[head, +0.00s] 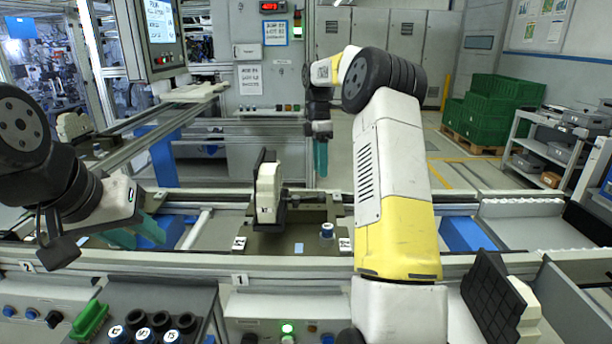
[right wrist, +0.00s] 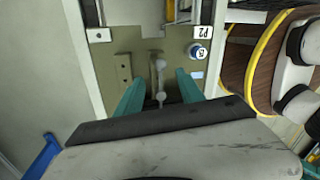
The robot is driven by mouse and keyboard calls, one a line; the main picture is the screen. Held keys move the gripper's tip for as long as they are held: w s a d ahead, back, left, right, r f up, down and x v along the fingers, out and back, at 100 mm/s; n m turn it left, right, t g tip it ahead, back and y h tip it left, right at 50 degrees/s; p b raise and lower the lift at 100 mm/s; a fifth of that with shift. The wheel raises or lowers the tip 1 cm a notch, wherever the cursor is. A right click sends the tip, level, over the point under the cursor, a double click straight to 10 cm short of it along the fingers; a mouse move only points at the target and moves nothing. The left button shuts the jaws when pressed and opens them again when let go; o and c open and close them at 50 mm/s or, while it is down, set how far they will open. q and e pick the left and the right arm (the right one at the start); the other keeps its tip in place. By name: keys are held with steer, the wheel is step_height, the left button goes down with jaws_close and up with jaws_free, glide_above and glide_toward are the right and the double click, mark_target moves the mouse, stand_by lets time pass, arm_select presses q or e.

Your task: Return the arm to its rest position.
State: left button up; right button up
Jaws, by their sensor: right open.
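My right arm rises from the bottom of the head view and bends over to the left. Its gripper (head: 320,158) hangs pointing down above and behind the olive pallet plate (head: 285,243). In the right wrist view the teal fingers (right wrist: 160,88) are apart with nothing gripped between them. A grey metal part on the olive plate (right wrist: 118,90) shows beyond the gap; it appears apart from the fingers. My left gripper (head: 135,233) is at the left over the line, its teal fingers apart and no object visible between them.
A white block with a black back (head: 268,192) stands upright on the pallet. A small blue-and-white cylinder (head: 327,231) sits at its right side. A monitor (head: 160,30) hangs at upper left. Green crates (head: 500,105) and a shelf cart (head: 560,145) stand at right. The floor behind the line is open.

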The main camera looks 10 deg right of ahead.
steer(key=shift+r, duration=0.15)
steer(key=s+a+r+m+t, duration=0.25)
steer(key=s+r+m, duration=0.2)
steer(key=s, duration=0.25)
steer(key=s+a+r+m+t, duration=0.1)
steer(key=s+a+r+m, duration=0.25)
steer(key=s+r, duration=0.25)
steer(key=s+a+f+m+t, duration=0.1)
steer(key=s+m, duration=0.2)
steer(key=s, duration=0.3)
steer(key=s+a+f+m+t+y, duration=0.1)
steer(key=s+a+f+m+t, duration=0.1)
steer(key=s, duration=0.5)
steer(key=s+a+f+m+t+y, duration=0.1)
steer(key=s+m+t, duration=0.1)
steer(key=s, duration=0.4)
steer(key=shift+s+a+f+m, duration=0.2)
steer(key=shift+f+m, duration=0.15)
steer(key=shift+m, duration=0.55)
stand_by(1.2)
